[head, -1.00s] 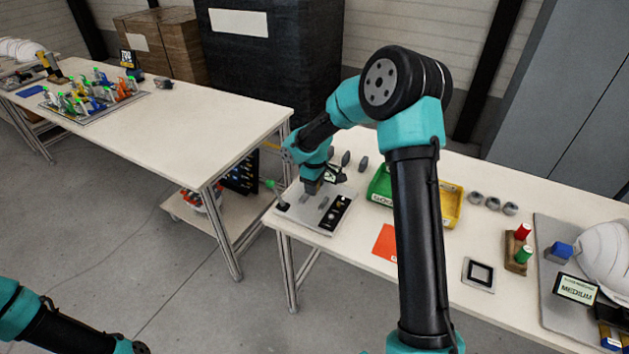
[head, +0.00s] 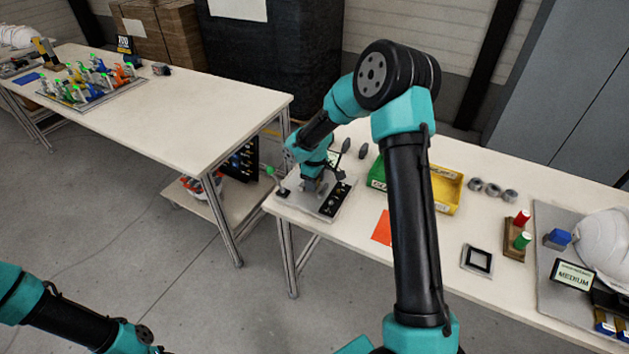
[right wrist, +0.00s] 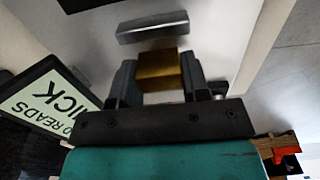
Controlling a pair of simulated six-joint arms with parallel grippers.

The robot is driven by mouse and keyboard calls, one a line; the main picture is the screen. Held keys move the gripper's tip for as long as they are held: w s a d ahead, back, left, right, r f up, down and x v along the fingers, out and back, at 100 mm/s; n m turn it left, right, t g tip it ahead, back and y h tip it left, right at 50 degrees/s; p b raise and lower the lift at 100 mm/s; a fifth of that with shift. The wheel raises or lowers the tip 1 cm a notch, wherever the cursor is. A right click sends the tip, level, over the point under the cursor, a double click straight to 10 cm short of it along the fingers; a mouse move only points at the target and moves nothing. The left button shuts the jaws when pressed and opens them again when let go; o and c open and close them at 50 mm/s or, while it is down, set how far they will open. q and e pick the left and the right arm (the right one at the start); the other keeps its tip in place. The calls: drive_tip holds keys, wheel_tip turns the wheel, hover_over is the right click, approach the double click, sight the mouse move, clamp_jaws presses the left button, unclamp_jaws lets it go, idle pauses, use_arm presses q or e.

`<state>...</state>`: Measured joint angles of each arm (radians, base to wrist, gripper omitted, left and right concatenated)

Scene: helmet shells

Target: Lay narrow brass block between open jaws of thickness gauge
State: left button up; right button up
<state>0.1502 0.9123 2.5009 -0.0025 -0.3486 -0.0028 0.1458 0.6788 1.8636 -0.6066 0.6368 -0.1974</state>
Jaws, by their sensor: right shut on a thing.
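My right gripper (head: 312,190) is over the grey plate of the thickness gauge (head: 297,203) at the left end of the right-hand table. In the right wrist view my right gripper (right wrist: 155,82) is shut on the narrow brass block (right wrist: 163,70), with a dark finger on each side. A grey metal bar (right wrist: 152,27), likely a gauge jaw, lies just beyond the block. I cannot tell whether the block touches anything below. In the head view the block is hidden by the gripper. My left arm shows at the lower left; its fingertips are out of view.
A black panel (head: 336,200) lies on the gauge plate, and a tilted sign (right wrist: 38,105) stands close to the gripper. Dark grey upright pieces (head: 362,150) stand behind. A yellow bin (head: 446,190), green bin (head: 376,172) and orange sheet (head: 382,228) lie to the right.

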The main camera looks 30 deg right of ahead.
drive_tip(key=shift+f, duration=0.5)
drive_tip(key=o, duration=1.1)
drive_tip(key=shift+o, duration=0.2)
wheel_tip(320, 180, up, 17)
drive_tip(key=shift+r, duration=0.2)
